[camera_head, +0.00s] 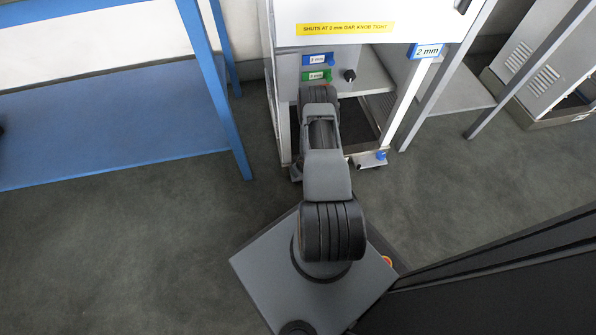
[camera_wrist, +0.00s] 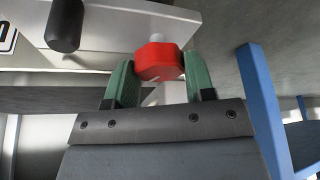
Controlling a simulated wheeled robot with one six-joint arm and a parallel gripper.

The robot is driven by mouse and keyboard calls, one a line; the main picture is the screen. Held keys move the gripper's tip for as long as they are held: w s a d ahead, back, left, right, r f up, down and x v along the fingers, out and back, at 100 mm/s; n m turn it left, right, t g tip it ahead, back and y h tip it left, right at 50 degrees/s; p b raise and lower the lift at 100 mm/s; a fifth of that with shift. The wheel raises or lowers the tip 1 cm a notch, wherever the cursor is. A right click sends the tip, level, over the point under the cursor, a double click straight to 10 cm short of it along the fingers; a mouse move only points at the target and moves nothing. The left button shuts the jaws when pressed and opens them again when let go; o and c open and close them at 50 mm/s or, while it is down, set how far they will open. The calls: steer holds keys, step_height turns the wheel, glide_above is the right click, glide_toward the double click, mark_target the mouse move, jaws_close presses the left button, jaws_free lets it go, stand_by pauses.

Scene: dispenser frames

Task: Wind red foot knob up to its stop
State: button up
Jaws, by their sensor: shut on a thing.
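In the wrist view the red foot knob (camera_wrist: 160,58) sits between the two green fingers of my gripper (camera_wrist: 157,68), which is shut on it. The knob is faceted, with a pale mark on its face. A pale stem shows above it, next to the edge of a light metal plate (camera_wrist: 120,25). In the head view my arm reaches to the lower left of the white dispenser frame (camera_head: 365,28). My gripper and the red knob are hidden there behind my arm.
A black cylindrical knob (camera_wrist: 65,25) is at the upper left of the wrist view. A blue foot knob (camera_head: 381,155) is at the frame's right foot. A blue-legged table (camera_head: 110,130) stands left. Open floor (camera_head: 150,240) lies between it and my base.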

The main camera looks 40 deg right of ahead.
steer(key=n+y, duration=0.1)
steer(key=n, duration=0.2)
steer(key=n+y+b, duration=0.1)
steer(key=n, duration=0.1)
steer(key=shift+w+d+n, duration=0.1)
steer(key=shift+w+n, duration=0.1)
steer(key=shift+n, duration=0.2)
stand_by(0.4)
steer(key=o, duration=0.6)
steer(key=shift+o, duration=0.2)
steer(key=p+v, duration=0.6)
steer(key=v, duration=0.8)
steer(key=shift+w, duration=0.35)
steer(key=shift+d, duration=0.1)
